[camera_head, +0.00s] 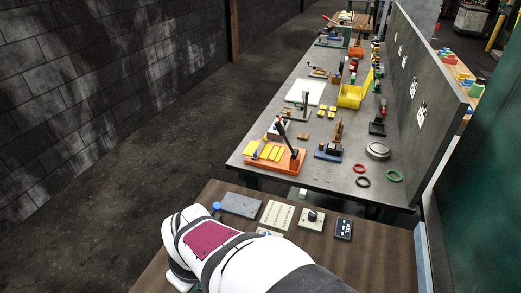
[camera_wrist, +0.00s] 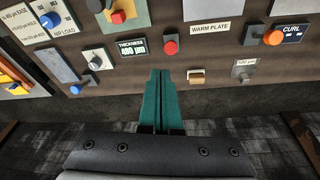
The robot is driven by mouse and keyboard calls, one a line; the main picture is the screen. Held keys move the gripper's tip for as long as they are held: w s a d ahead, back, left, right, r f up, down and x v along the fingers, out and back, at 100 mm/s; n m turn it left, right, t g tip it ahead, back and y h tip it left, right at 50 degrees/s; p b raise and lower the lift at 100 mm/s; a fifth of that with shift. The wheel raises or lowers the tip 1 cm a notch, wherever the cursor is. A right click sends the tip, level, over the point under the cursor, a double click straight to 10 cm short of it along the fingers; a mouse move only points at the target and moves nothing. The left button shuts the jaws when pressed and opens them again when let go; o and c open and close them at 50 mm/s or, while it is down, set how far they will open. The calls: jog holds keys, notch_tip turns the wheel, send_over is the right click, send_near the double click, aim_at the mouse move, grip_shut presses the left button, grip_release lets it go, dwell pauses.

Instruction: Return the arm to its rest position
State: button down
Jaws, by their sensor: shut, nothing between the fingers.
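My gripper (camera_wrist: 160,78) shows in the wrist view as two teal fingers pressed together, with nothing between them. The fingertips point at a dark brown panel surface, just below the thickness display (camera_wrist: 133,47) and left of a small tan-and-white switch (camera_wrist: 196,77). The fingers appear apart from these controls, though the exact gap cannot be told. In the head view my white arm with a maroon patch (camera_head: 208,238) reaches over the brown bench (camera_head: 150,277). My fingers are hidden there.
The wrist view shows a red button (camera_wrist: 170,47), an orange knob (camera_wrist: 273,37) and a black-and-white knob (camera_wrist: 95,62). In the head view, a grey bench (camera_head: 325,182) beyond holds an orange-based device (camera_head: 287,163), a yellow bin (camera_head: 350,97) and several rings. The floor at left is clear.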

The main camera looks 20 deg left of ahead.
jog(key=w+d+r+m, duration=0.1)
jog(key=d+r+m, duration=0.15)
jog(key=d, duration=0.35)
jog(key=w+d+r+m, duration=0.1)
jog(key=w+d+m, duration=0.1)
jog(key=d+m, duration=0.3)
jog(key=s+d+m, duration=0.5)
jog(key=d+m, duration=0.1)
jog(key=d, duration=0.2)
jog(key=s+d+r+m+g, duration=0.1)
jog(key=s+d+m, duration=0.4)
jog(key=d+m, duration=0.2)
jog(key=shift+d+h, duration=0.4)
jog(key=shift+d, duration=0.85)
